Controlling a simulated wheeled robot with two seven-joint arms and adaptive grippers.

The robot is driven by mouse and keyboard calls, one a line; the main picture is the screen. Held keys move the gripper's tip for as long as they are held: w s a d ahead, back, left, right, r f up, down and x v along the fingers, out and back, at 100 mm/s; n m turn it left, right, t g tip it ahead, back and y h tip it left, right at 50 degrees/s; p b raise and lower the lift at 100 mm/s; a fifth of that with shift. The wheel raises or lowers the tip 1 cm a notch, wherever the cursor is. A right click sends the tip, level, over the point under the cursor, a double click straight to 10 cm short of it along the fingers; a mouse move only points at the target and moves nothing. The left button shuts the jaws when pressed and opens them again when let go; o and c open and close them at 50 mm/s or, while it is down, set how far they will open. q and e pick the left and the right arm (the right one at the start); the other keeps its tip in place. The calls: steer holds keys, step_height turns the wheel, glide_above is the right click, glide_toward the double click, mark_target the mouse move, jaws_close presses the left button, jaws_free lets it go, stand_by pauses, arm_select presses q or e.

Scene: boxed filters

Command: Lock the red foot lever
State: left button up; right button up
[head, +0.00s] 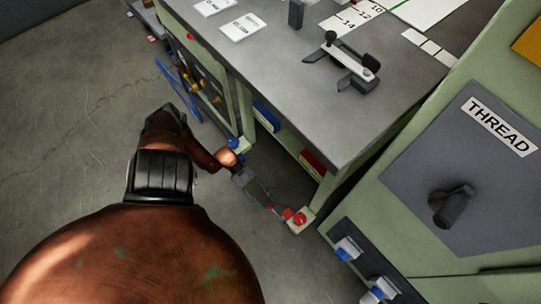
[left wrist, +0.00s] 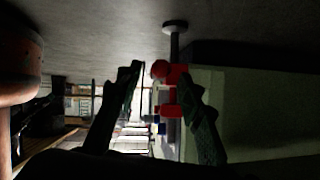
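The red foot lever (head: 299,219) is at the foot of the near table leg in the head view. In the left wrist view the red lever (left wrist: 160,69) shows as a rounded red knob and further red parts beside a grey post with a round foot pad. My left gripper (head: 267,199) is low near the floor, just left of the lever. In the left wrist view its two dark fingers (left wrist: 162,76) are apart, with the red knob between their tips. The right finger overlaps part of the red parts; contact cannot be told. My right gripper is not in view.
The grey-topped workbench (head: 300,95) stands over the lever, with a clamp (head: 345,60) on top. A blue foot lever (head: 233,143) is at another leg. A green cabinet marked THREAD (head: 440,170) stands close on the right. The floor (head: 60,120) at left is mostly clear.

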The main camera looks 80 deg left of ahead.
arm_select(q)
steer(key=v, duration=0.6)
steer(key=shift+a, duration=0.15)
steer(key=shift+s+r, duration=0.15)
